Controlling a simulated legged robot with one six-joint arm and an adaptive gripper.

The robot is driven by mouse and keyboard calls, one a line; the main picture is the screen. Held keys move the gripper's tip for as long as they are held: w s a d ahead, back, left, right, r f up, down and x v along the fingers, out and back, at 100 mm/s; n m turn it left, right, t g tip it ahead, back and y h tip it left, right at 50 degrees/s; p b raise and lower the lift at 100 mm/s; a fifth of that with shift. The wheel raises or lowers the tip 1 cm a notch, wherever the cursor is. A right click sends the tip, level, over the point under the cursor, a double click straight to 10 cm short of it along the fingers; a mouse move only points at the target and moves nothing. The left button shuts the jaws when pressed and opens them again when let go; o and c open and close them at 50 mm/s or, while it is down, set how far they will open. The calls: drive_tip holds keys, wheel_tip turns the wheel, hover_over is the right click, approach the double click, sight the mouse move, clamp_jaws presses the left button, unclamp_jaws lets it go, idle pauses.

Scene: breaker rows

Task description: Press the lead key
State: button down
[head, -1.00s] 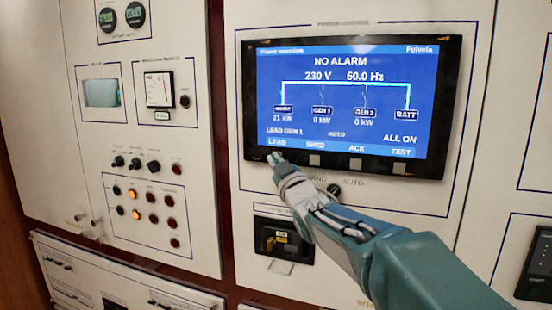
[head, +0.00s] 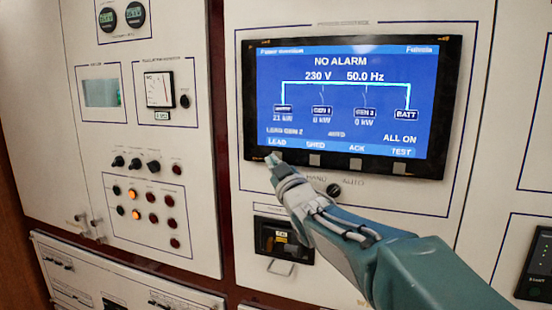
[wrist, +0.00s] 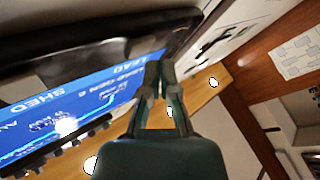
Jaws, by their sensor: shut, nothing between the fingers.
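The blue screen (head: 345,100) on the upright panel reads NO ALARM, with LEAD GEN 2 at its lower left. Its bottom row of labels reads LEAD, SHED, ACK and TEST. The LEAD label (head: 277,142) is leftmost; the key under it is hidden by my gripper. My gripper (head: 271,159) is shut and empty, its tips at the bezel just below that label. I cannot tell whether the tips touch the key. In the wrist view my closed fingertips (wrist: 158,78) lie beside the LEAD label (wrist: 130,66).
Grey keys show under SHED (head: 315,160), ACK (head: 357,163) and TEST (head: 399,168). A black rotary knob (head: 334,190) sits below the bezel, close to my arm. A breaker window (head: 283,238) is lower down. Knobs and lamps (head: 152,198) fill the left panel.

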drive_tip(key=s, duration=0.1)
drive_tip(key=s+a, duration=0.1)
drive_tip(key=s, duration=0.2)
drive_tip(key=shift+s+a, duration=0.4)
idle(0.7)
drive_tip(key=s+d+f+m+g+h, duration=0.7)
drive_tip(key=s+d+f, duration=0.6)
drive_tip(key=s+d+f+m+g, duration=0.1)
drive_tip(key=s+d+f+g, duration=0.1)
drive_tip(key=s+f, duration=0.4)
drive_tip(key=s+d+f+m+g+h, duration=0.1)
drive_tip(key=s+f+g, duration=0.4)
drive_tip(key=s, duration=0.8)
drive_tip(key=shift+d+f+m, duration=0.6)
drive_tip(key=shift+d+f, duration=0.05)
